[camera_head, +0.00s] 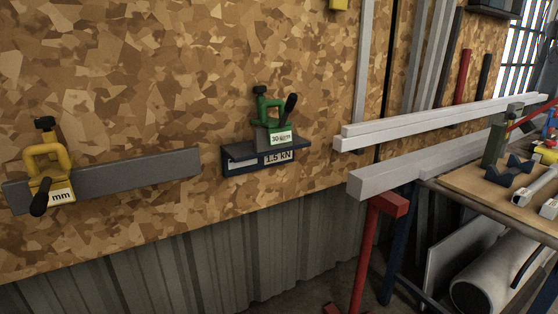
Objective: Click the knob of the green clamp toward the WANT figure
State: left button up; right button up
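The green clamp (271,112) stands on a small dark wall shelf (240,164) in the middle of the camera_head view. It has a black knob (259,90) on top and a black handle (290,104) tilted at its right. A white label (281,138) on its base has small lettering that I cannot read surely. A plate (278,157) on the shelf front reads "1.5 KN". I cannot make out a marked WANT figure. Neither of my grippers is in view.
A yellow clamp (47,162) with a label ending "mm" sits on a grey bar (140,175) at left. Pale beams (400,172) on a red stand (366,255) jut out at right. A workbench (480,190) with tools is far right. Corrugated metal lines the lower wall.

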aim_at(259, 90)
jog(key=i+j, duration=0.15)
jog(key=i, duration=0.15)
jog(key=i+j, duration=0.15)
jog(key=i+j+z, duration=0.2)
jog(key=i, duration=0.25)
